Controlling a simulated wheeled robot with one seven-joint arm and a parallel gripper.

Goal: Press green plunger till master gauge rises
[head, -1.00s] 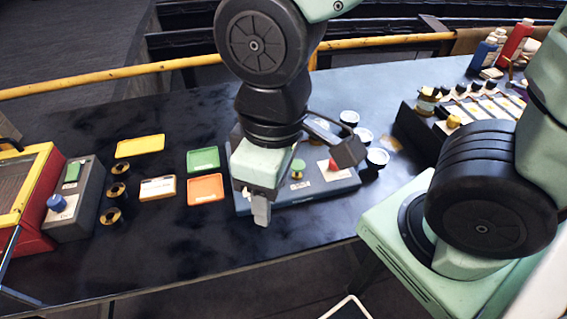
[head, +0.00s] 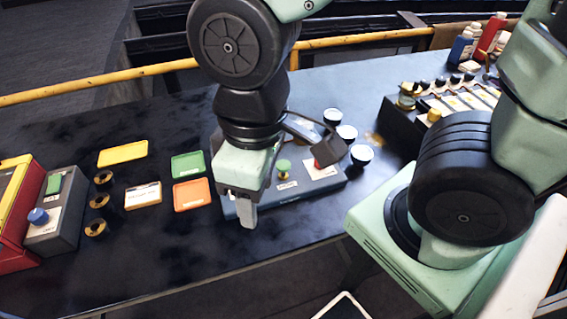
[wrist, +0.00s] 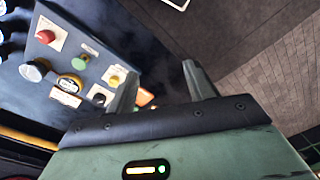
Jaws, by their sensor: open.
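The green plunger (head: 284,168) stands on a low blue-grey control panel (head: 302,193), left of a red button (head: 317,163). My gripper (head: 240,207) is above the left part of this panel, left of the green plunger and apart from it. Its jaws are open, with nothing between them. In the wrist view the open fingers (wrist: 160,88) point away from the panel top, and the green plunger (wrist: 81,61) lies to their left, near the red button (wrist: 45,37). The master gauge cannot be told apart, and no gauge reading is legible.
Three round caps or dials (head: 347,132) stand behind the panel. Green (head: 187,166) and orange (head: 192,195) trays lie to the left. A grey box with a blue knob (head: 38,216) stands farther left. A rack of valves (head: 455,98) and bottles (head: 490,35) are at the right.

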